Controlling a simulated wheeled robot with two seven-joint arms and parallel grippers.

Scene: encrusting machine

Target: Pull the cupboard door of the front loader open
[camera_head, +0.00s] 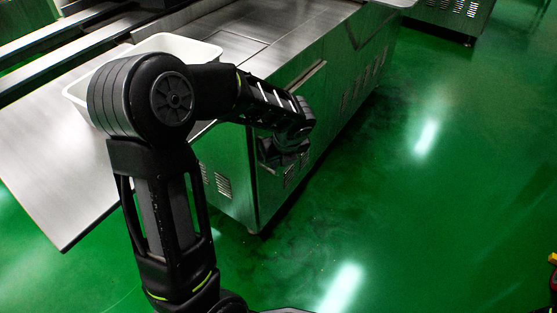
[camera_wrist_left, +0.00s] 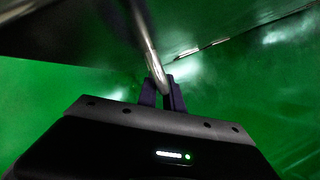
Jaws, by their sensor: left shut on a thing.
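The front loader is a long stainless steel machine (camera_head: 228,175) with vent slots, left of the middle in the head view. My left arm reaches across to its side, and my left gripper (camera_head: 285,152) is at that side, partly hidden by my own wrist. In the left wrist view a curved shiny metal handle (camera_wrist_left: 146,38) comes down from the top. The dark fingers of my left gripper (camera_wrist_left: 164,92) are shut around its lower end. A dark panel (camera_wrist_left: 205,25) lies behind the handle. I cannot tell how far the door stands open. My right gripper is out of view.
A white tub (camera_head: 185,46) sits on a steel table (camera_head: 50,175) at the left, behind my arm. Open green floor (camera_head: 440,190) fills the right side. Another steel unit (camera_head: 450,18) stands at the far top right.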

